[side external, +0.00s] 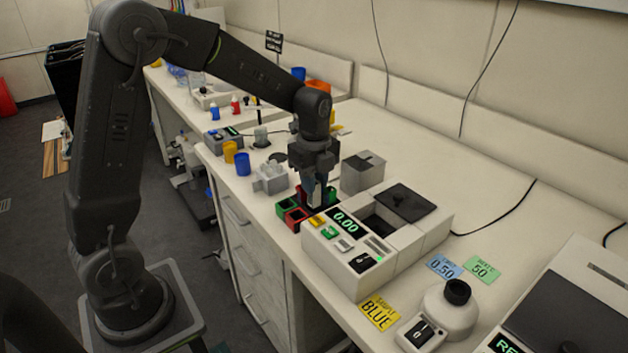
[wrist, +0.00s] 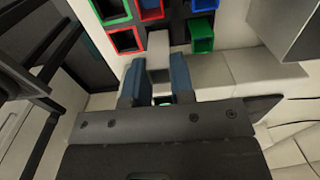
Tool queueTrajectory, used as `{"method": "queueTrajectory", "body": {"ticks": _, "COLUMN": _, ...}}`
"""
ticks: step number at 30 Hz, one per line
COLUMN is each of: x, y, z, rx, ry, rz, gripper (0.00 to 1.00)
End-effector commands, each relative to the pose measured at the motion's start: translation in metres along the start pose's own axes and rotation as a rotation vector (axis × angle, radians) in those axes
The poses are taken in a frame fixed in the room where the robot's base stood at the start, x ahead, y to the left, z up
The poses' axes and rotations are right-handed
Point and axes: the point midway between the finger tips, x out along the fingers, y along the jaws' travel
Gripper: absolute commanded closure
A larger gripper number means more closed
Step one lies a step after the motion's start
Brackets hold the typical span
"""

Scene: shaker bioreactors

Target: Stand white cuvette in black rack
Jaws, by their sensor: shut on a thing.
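The black rack (wrist: 178,22) shows at the top of the wrist view, with square sockets rimmed in green, red and blue. In the side view its green socket (side external: 287,206) and red socket (side external: 296,216) show on the bench, partly behind my gripper. My gripper (wrist: 157,84) is shut on the white cuvette (wrist: 158,52), which sits between the two blue fingers. In the side view my gripper (side external: 316,195) points down over the rack, and the pale cuvette (side external: 318,194) shows at the fingers. Whether its lower end is inside a socket is hidden.
A white instrument (side external: 340,262) reading 0.00, with a dark lid, stands close to the rack's right. A grey box (side external: 363,172) stands behind, and a grey holder (side external: 270,178) to the left. Yellow cup (side external: 229,152) and blue cup (side external: 242,164) stand farther left.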

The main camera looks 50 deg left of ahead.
Motion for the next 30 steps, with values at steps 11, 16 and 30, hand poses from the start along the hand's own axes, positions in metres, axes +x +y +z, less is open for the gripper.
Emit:
{"method": "queueTrajectory", "body": {"ticks": 11, "x": 0.005, "y": 0.0, "z": 0.0, "rx": 0.0, "ry": 0.0, "rz": 0.001, "gripper": 0.91}}
{"method": "queueTrajectory", "body": {"ticks": 16, "x": 0.007, "y": 0.0, "z": 0.0, "rx": 0.0, "ry": 0.0, "rz": 0.001, "gripper": 0.91}}
{"method": "queueTrajectory", "body": {"ticks": 30, "x": 0.014, "y": 0.0, "z": 0.0, "rx": 0.0, "ry": 0.0, "rz": 0.001, "gripper": 0.91}}
